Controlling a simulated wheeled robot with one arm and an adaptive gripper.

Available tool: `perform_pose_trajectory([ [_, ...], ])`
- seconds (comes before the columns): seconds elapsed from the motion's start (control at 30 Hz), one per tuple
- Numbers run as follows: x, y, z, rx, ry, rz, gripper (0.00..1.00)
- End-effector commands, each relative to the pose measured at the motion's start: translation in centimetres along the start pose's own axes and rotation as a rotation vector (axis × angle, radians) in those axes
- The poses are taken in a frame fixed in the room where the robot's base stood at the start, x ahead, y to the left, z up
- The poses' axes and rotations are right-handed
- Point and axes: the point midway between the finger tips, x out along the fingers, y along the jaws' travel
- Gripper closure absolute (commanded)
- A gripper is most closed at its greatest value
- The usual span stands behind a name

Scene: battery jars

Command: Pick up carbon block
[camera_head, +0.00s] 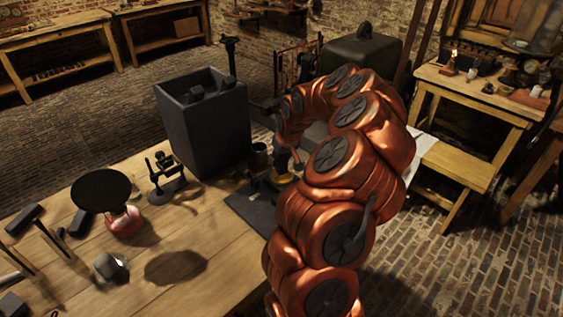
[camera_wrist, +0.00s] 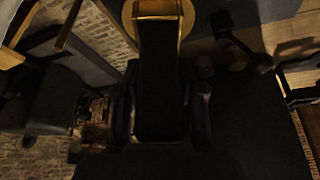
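My gripper is at the end of my copper arm over the table's far right part, largely hidden by the arm in the head view, near a small brass-coloured round piece (camera_head: 281,177). In the wrist view my gripper (camera_wrist: 160,112) shows as dark fingers on either side of a long black block-like shape (camera_wrist: 158,75). A tan round piece (camera_wrist: 186,22) lies behind its upper end. The picture is too dark to tell whether the fingers touch the black shape, or whether it is the carbon block. Other dark blocks (camera_head: 197,93) lie in the tall grey box.
The grey box (camera_head: 203,130) stands at the back of the wooden table (camera_head: 190,225). A black disc over a red base (camera_head: 124,221), a black metal stand (camera_head: 166,174) and several dark pieces (camera_head: 25,219) occupy the left. A small side table (camera_head: 465,88) stands at the right.

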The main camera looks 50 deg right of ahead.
Motion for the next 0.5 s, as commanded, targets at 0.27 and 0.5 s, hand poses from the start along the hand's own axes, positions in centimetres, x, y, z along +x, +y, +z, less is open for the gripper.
perform_pose_trajectory([
  [0.27, -0.01, -0.01, 0.0, 0.0, 0.0, 0.0, 0.93],
  [0.5, -0.03, -0.01, -0.01, 0.0, 0.0, 0.0, 1.0],
])
